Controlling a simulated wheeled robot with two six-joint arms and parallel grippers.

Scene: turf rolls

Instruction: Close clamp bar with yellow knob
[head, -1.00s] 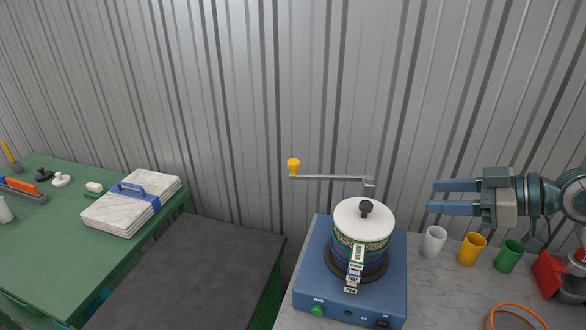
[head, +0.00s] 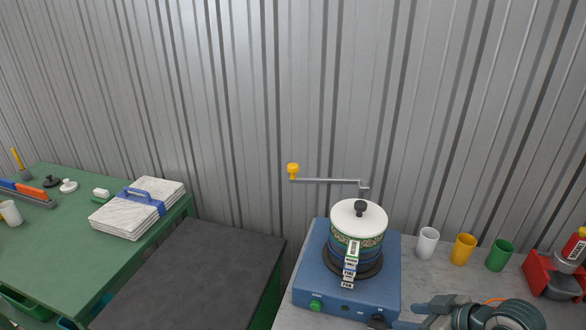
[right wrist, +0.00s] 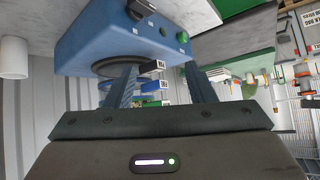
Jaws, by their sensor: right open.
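The clamp bar (head: 328,181) is a thin metal arm swung out left from a post behind the blue machine (head: 310,275). The yellow knob (head: 293,170) sits at its free left end, clear of the pot. The round pot with a white lid (head: 350,216) and dark top knob (head: 360,208) stands on the machine. My right gripper (head: 402,324) is low at the machine's front right corner, partly cut off by the frame. In the right wrist view its fingers (right wrist: 162,88) are apart, with the machine (right wrist: 85,40) beyond them. My left gripper is out of view.
White (head: 427,241), yellow (head: 463,248) and green (head: 500,254) cups stand right of the machine, with a red holder (head: 545,275) beyond. A dark table (head: 190,270) and a green table (head: 60,235) lie left. A corrugated wall (head: 240,100) closes the back.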

